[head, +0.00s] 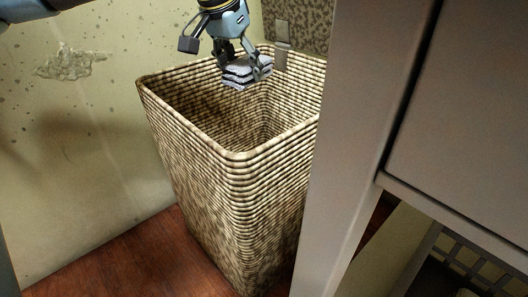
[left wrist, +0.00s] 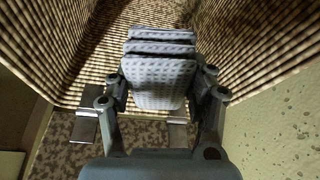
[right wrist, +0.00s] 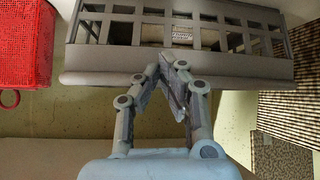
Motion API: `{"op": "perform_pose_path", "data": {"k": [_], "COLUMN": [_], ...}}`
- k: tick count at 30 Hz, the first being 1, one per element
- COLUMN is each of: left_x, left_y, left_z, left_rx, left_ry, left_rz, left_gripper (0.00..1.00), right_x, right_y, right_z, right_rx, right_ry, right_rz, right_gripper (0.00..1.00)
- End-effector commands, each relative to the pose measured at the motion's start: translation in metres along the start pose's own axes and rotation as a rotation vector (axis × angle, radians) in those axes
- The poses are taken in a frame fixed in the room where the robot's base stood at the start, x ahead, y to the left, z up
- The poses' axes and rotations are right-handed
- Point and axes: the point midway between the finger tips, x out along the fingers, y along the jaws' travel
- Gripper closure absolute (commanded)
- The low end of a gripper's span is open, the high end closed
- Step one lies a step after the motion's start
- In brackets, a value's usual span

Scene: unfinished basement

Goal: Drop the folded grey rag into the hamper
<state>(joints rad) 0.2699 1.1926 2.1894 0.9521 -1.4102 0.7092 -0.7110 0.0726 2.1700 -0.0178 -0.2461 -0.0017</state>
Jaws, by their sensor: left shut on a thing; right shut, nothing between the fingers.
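The folded grey rag (head: 246,71) is a small layered stack held in my left gripper (head: 247,68). The left gripper is shut on it, over the open mouth of the hamper near its far rim. The hamper (head: 240,200) is a tall, woven, brown-and-cream bin standing upright on the floor. In the left wrist view the rag (left wrist: 160,80) sits between the two fingers, with the hamper's ribbed inner walls (left wrist: 60,50) around it. My right gripper (right wrist: 172,75) is shut and empty in the right wrist view, away from the hamper. The hamper's bottom is hidden.
A grey cabinet or panel (head: 375,120) stands close at the hamper's right and hides part of it. A stained wall (head: 80,130) is behind on the left. In the right wrist view a grey slotted crate (right wrist: 180,50) and a red basket (right wrist: 30,50) lie ahead.

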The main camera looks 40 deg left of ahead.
Motion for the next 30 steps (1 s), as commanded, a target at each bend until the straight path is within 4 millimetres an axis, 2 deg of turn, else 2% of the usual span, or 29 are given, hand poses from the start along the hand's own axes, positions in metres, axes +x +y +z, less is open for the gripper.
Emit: {"op": "perform_pose_path", "data": {"k": [3,13,14,20,30], "left_x": [0.0065,0.0071,0.0071,0.0072,0.0041], "left_y": [0.0000,0.0000,0.0000,0.0000,-0.0002], "left_z": [0.0025,0.0026,0.0026,0.0027,0.0012], "left_rx": [0.001,0.000,0.000,0.000,0.001], "left_ry": [0.000,0.002,0.002,0.001,0.001], "left_rz": [0.000,0.000,0.000,0.000,0.000], "left_gripper": [0.70,0.70,0.43,0.17,0.17], "right_x": [0.0003,-0.0006,-0.0006,-0.0005,-0.0005], "right_y": [-0.0010,-0.0013,-0.0013,-0.0013,-0.0013], "right_z": [0.0043,0.0037,0.0037,0.0038,0.0034], "right_rx": [-0.002,-0.003,-0.003,-0.003,-0.003], "right_ry": [0.035,0.056,0.056,0.056,0.055], "right_rz": [0.000,0.000,0.000,0.000,0.000], "right_gripper": [1.00,1.00,1.00,1.00,1.00]}}
